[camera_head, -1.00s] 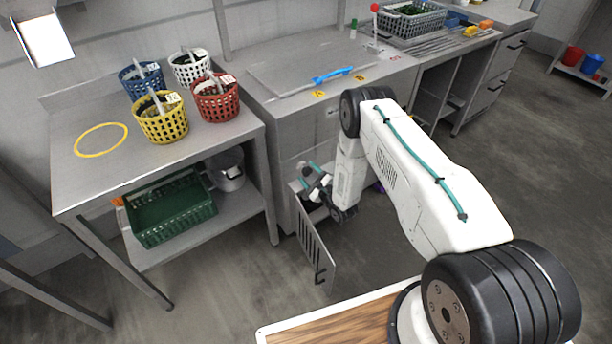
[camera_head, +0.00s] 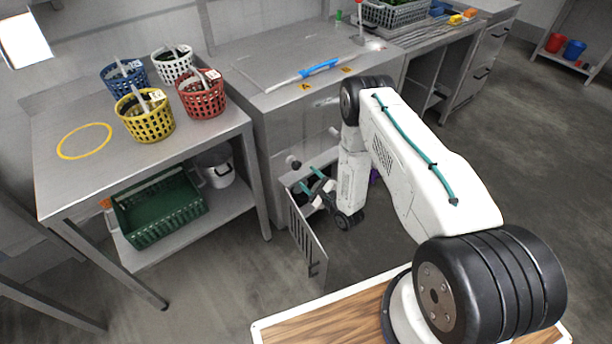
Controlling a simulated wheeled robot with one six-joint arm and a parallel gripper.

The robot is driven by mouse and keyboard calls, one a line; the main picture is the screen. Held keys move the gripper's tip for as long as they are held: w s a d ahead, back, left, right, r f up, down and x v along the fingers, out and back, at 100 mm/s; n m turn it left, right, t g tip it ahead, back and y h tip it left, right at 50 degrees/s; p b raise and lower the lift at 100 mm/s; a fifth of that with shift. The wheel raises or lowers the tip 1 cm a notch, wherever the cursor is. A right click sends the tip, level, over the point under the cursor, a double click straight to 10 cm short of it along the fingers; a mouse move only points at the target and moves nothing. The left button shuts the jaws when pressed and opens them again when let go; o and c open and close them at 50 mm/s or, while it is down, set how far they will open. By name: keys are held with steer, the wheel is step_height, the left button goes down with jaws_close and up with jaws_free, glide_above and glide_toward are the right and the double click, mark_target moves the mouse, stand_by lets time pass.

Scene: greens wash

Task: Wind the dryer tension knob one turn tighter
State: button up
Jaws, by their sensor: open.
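The steel dryer cabinet (camera_head: 262,135) stands in the middle, under a counter with a blue-handled bar. A small dark round knob (camera_head: 293,162) shows on its front, beside the upper edge of the opening. I cannot tell for certain that it is the tension knob. My gripper (camera_head: 310,180), with teal fingers, is open and empty. It is low at the cabinet opening, just below and right of the dark knob, and appears apart from it. The slotted door (camera_head: 307,248) stands swung open below my gripper. My arm hides part of the cabinet front.
A steel table (camera_head: 60,185) at left holds blue, white, red and yellow baskets (camera_head: 147,122) and a yellow ring mark. A green crate (camera_head: 160,212) and a pot (camera_head: 217,172) sit on its lower shelf. Floor at right is clear.

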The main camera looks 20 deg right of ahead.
mark_target(298, 167)
steer(key=w+n, duration=0.2)
steer(key=n, duration=0.9)
steer(key=w+a+n, duration=0.1)
steer(key=w+n, duration=0.2)
steer(key=n, duration=0.9)
steer(key=w+a+n, duration=0.1)
steer(key=w+n, duration=0.1)
steer(key=n, duration=1)
steer(key=shift+w+a+r, duration=0.1)
steer(key=shift+w+a, duration=0.1)
steer(key=shift+w, duration=0.2)
steer(key=c, duration=1)
